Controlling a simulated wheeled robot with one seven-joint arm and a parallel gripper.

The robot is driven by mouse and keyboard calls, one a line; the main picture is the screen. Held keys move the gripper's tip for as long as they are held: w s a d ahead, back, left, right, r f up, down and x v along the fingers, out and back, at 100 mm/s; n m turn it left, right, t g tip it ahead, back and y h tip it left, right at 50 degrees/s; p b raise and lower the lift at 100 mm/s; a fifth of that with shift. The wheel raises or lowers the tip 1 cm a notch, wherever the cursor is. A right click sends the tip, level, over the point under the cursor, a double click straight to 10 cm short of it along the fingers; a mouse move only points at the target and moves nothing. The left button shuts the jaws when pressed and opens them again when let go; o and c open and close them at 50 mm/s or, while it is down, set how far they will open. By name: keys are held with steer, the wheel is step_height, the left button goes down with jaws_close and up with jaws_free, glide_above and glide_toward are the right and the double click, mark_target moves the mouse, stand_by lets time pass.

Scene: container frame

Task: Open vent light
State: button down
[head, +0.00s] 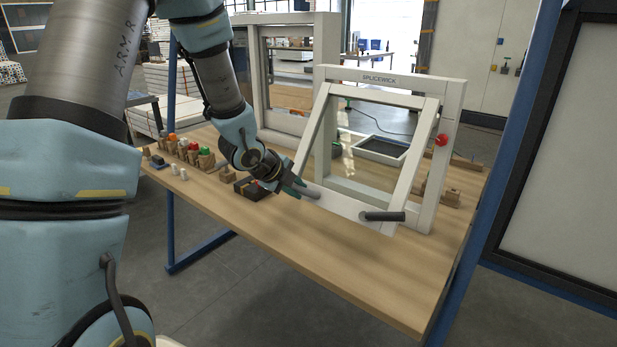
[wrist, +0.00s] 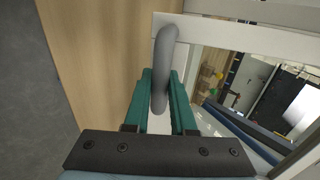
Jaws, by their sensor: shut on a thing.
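The vent light is a white-framed sash (head: 346,207) hinged at the top of a white frame marked SPLICEWICK (head: 451,105). In the head view its bottom edge is swung out toward me, away from the frame. A grey handle (head: 312,192) sits at its lower left, and a dark handle (head: 383,216) at its lower right. My gripper (head: 294,188) is at the lower left corner. In the wrist view, its green fingers (wrist: 162,108) are on both sides of the grey handle (wrist: 160,62) and shut on it. The sash's hinges are not clear.
A red knob (head: 441,140) is on the frame's right post. A second white window frame (head: 296,75) stands behind left. Several small blocks and coloured pieces (head: 188,148) lie on the wooden table (head: 300,246) at left. The table's front is clear.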

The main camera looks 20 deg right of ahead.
steer(key=shift+p+v, duration=0.9)
steer(key=shift+v, duration=1.35)
steer(key=c, duration=0.8)
jaws_free()
steer(key=shift+o, duration=0.2)
steer(key=shift+r, duration=0.1)
steer(key=p+v, duration=0.1)
steer(key=v, duration=0.9)
steer(key=shift+r, duration=0.3)
steer(key=shift+s+a, duration=0.1)
steer(key=shift+a, duration=0.05)
